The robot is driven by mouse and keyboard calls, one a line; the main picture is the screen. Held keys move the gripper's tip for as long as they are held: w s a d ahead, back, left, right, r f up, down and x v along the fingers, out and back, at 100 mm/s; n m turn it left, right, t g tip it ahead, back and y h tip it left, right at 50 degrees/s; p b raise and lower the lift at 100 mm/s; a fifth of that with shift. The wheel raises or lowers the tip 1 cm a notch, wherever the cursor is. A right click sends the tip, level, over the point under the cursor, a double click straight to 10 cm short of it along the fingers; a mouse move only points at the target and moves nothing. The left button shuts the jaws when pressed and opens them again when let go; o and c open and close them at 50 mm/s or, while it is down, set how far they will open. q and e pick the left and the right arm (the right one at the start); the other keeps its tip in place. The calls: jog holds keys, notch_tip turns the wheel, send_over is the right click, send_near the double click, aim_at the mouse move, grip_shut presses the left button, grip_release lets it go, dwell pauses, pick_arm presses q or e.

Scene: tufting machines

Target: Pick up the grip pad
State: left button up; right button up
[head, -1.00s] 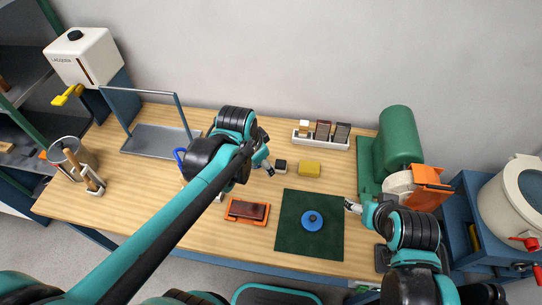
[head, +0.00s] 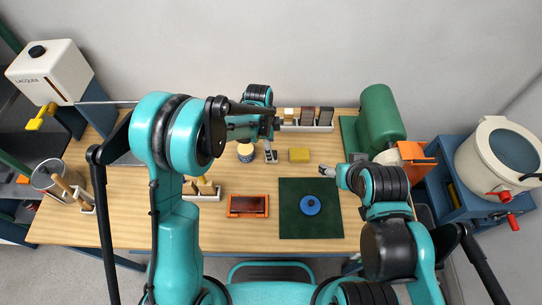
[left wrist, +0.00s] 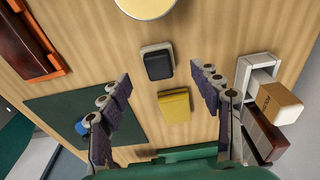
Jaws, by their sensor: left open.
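Two small blocks could be the grip pad; I cannot tell which by name. One is a black block with a pale base (left wrist: 157,62); the other is a yellow block (left wrist: 174,105). Both lie on the wooden table. My left gripper (left wrist: 160,76) is open and empty above them, with the black block between its fingertips in the picture.
A green mat (head: 290,225) carries a blue disc (head: 310,205). An orange tray (head: 233,208) lies left of it. A round jar (head: 246,152) stands left of my left gripper. A rack of blocks (head: 290,126) is behind. A green machine (head: 382,118) stands right.

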pick_arm(q)
jog(key=f, duration=0.3)
jog(key=f+b, duration=0.1)
jog(key=shift+s+d+f, duration=0.1)
jog(key=shift+d+f, duration=0.25)
jog(key=c, duration=1)
jog(key=shift+r, duration=0.15)
notch_tip(320, 180, up, 4)
jog(key=shift+p, duration=0.55)
jog(key=s+d+r+p, duration=0.1)
jog(key=s+d+r, duration=0.2)
jog(key=d+r, duration=0.4)
jog(key=d, duration=0.4)
jog(key=shift+s, duration=0.35)
jog(key=o, duration=0.4)
jog(key=shift+f, duration=0.1)
jog(key=shift+c, duration=0.2)
jog(key=c, duration=0.5)
